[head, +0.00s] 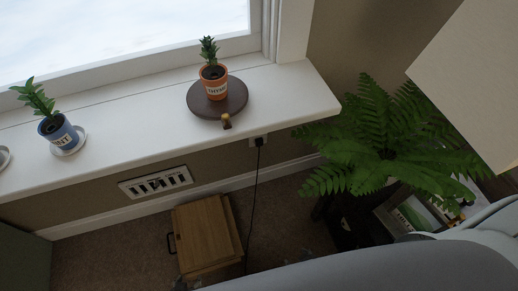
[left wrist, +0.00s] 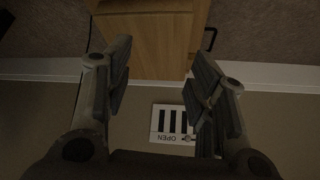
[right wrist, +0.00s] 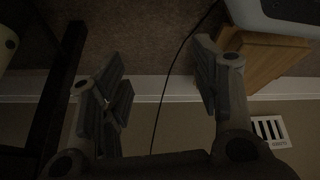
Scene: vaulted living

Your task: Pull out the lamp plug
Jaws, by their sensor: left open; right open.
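The black lamp plug (head: 260,142) sits in a white wall outlet (head: 251,139) just under the window sill. Its thin black cord (head: 254,190) hangs down to the floor beside a wooden box. The cord also crosses the right wrist view (right wrist: 168,75) between the fingers, which are apart from it. A beige shape (head: 475,75), perhaps the lampshade, fills the upper right. My left gripper (left wrist: 170,75) is open and empty, facing the box and vent. My right gripper (right wrist: 160,85) is open and empty. Both are hard to make out in the head view. The plug shows in neither wrist view.
The wooden box (head: 203,232) stands on the carpet left of the cord. A floor-level wall vent (head: 156,182) is behind it. The sill (head: 130,113) holds potted herbs and a round board (head: 232,102). A fern (head: 385,140) and shelf crowd the right.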

